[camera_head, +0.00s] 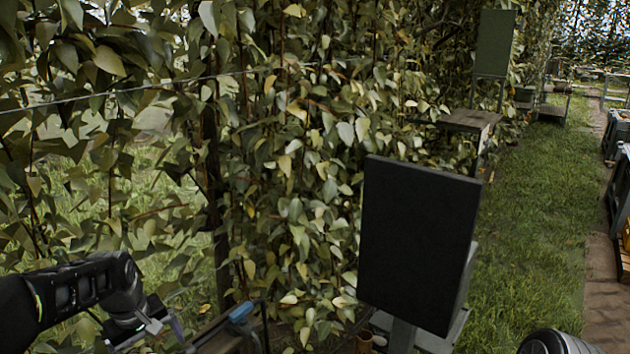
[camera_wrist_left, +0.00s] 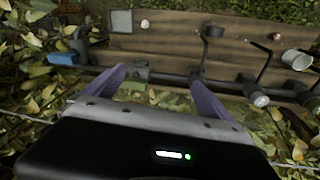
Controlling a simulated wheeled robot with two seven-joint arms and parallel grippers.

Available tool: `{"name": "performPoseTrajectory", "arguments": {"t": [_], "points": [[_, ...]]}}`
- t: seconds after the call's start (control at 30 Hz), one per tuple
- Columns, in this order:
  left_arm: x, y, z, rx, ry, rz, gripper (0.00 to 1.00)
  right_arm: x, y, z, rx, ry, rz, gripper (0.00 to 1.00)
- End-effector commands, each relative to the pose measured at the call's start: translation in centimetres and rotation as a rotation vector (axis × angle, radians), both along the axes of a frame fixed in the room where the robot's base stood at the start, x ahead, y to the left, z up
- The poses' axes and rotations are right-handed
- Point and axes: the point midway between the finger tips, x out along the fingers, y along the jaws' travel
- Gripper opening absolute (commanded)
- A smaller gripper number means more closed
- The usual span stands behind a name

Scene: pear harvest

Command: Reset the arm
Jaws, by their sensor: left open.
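My left arm comes in at the lower left of the head view, with its gripper (camera_head: 165,328) low near the bottom edge and partly cut off. In the left wrist view the left gripper (camera_wrist_left: 150,80) is open, its two purple fingers apart with nothing between them. Beyond the fingers lies a wooden bench top (camera_wrist_left: 180,60). No pear is seen in the gripper. My right gripper is not in view; only a dark rounded part shows at the bottom right of the head view, and I cannot tell what it is.
A leafy hedge (camera_head: 300,180) with a wire fills the left and middle. A black panel (camera_head: 415,240) stands in front, and a green panel (camera_head: 494,43) stands farther back. A blue object (camera_wrist_left: 63,58) and a white cup (camera_wrist_left: 297,60) lie by the bench. The grass path (camera_head: 540,200) is open.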

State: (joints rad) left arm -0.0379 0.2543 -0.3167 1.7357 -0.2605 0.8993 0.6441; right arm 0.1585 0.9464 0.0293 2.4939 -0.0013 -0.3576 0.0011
Motion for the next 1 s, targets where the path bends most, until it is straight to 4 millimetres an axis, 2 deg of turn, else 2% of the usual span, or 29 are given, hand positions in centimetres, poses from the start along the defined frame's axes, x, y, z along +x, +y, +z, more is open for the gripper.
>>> {"name": "performPoseTrajectory", "arguments": {"t": [0.17, 0.23, 0.33, 0.43, 0.47, 0.5, 0.57, 0.6, 0.67, 0.7, 0.8, 0.9, 1.0], "points": [[2.3, -2.8, -2.5, 0.002, -0.109, -0.138, 0.95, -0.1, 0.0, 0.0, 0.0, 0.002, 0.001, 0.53], [2.9, -4.6, -4.4, 0.002, -0.148, -0.207, 0.95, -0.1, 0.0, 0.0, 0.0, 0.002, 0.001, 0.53], [3.1, -7.9, -8.2, -0.003, -0.197, -0.314, 0.95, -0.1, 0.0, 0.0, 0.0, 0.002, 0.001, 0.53], [1.8, -12.0, -13.1, -0.014, -0.235, -0.428, 0.95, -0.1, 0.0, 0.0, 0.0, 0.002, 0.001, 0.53], [1.0, -13.4, -14.8, -0.021, -0.242, -0.462, 0.95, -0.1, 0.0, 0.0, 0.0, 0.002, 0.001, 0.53], [-0.4, -15.3, -17.2, -0.03, -0.249, -0.504, 0.95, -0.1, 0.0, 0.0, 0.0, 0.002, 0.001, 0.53], [-3.1, -18.0, -20.4, -0.047, -0.25, -0.561, 0.95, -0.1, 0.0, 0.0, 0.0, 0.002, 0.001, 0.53], [-5.3, -19.7, -22.4, -0.06, -0.244, -0.591, 0.95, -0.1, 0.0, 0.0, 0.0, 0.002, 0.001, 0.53], [-8.8, -21.9, -24.9, -0.085, -0.226, -0.628, 0.95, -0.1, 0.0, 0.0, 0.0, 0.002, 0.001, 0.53], [-11.3, -23.2, -26.2, -0.106, -0.206, -0.646, 0.95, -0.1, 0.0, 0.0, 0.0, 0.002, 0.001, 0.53], [-16.9, -25.8, -28.5, -0.163, -0.139, -0.663, 0.95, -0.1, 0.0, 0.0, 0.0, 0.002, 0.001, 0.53], [-21.3, -27.4, -29.7, -0.221, -0.064, -0.672, 0.95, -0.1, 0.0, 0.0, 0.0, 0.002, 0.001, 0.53], [-23.9, -28.4, -30.4, -0.26, -0.016, -0.677, 0.95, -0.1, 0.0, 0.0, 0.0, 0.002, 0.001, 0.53]]}}
